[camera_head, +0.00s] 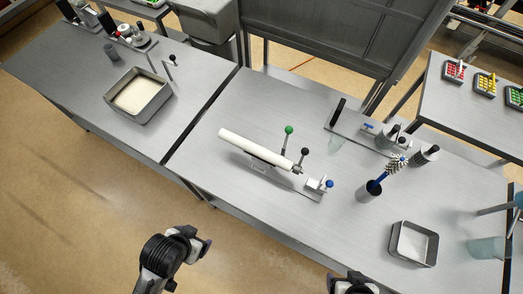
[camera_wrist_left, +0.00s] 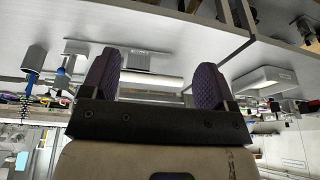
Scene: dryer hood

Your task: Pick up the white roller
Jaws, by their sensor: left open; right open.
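The white roller (camera_head: 252,147) lies on a metal stand on the middle table, slanting from upper left to lower right in the head view. In the left wrist view, which is upside down, the roller (camera_wrist_left: 152,79) shows between and beyond the two purple fingers. My left gripper (camera_head: 198,245) is open and empty, in front of the table and apart from the roller. Its spread fingers show in the left wrist view (camera_wrist_left: 158,85). My right gripper (camera_head: 352,284) is only partly in view at the bottom edge, open; its fingertips are not clear.
Levers with a green knob (camera_head: 289,130) and a black knob (camera_head: 305,152) stand by the roller. A brush cup (camera_head: 369,191) and a metal tray (camera_head: 396,246) are to its right. Another tray (camera_head: 163,100) is on the left table. Bare tabletop lies before the roller.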

